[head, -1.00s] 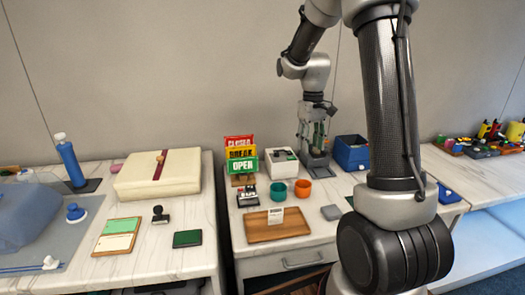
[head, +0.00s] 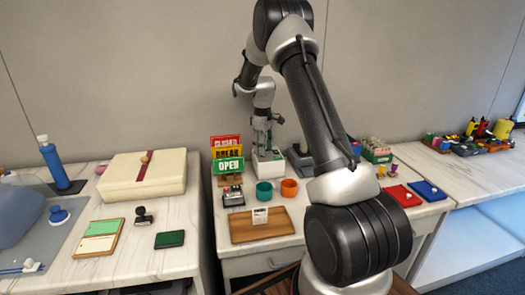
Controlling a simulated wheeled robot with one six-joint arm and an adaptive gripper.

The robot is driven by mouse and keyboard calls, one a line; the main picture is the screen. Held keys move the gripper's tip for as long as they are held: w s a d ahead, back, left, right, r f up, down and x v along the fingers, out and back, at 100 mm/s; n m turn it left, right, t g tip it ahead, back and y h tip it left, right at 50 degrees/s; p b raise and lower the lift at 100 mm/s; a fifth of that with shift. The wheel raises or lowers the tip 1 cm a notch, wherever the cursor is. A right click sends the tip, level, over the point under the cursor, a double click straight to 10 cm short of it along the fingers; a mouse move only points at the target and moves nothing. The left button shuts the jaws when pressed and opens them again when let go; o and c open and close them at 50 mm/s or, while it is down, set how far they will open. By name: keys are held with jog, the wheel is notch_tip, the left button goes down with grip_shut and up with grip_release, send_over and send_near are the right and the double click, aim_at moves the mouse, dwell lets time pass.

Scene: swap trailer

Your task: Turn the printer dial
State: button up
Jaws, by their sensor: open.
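A small white box that looks like the printer (head: 269,171) stands on the middle marble counter, behind the teal and orange cups. My gripper (head: 266,147) is just above it, pointing down, with its fingers apart and nothing seen between them. I cannot tell whether the fingers touch the box. The dial cannot be made out; the gripper covers the top of the box.
Open/break/closed signs (head: 227,160) stand close left of the box. A teal cup (head: 264,193) and an orange cup (head: 289,188) stand in front, with a wooden tray (head: 243,232) nearer. My arm hides much of the counter's right side.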

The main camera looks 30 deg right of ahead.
jog(key=shift+f, duration=0.85)
grip_shut()
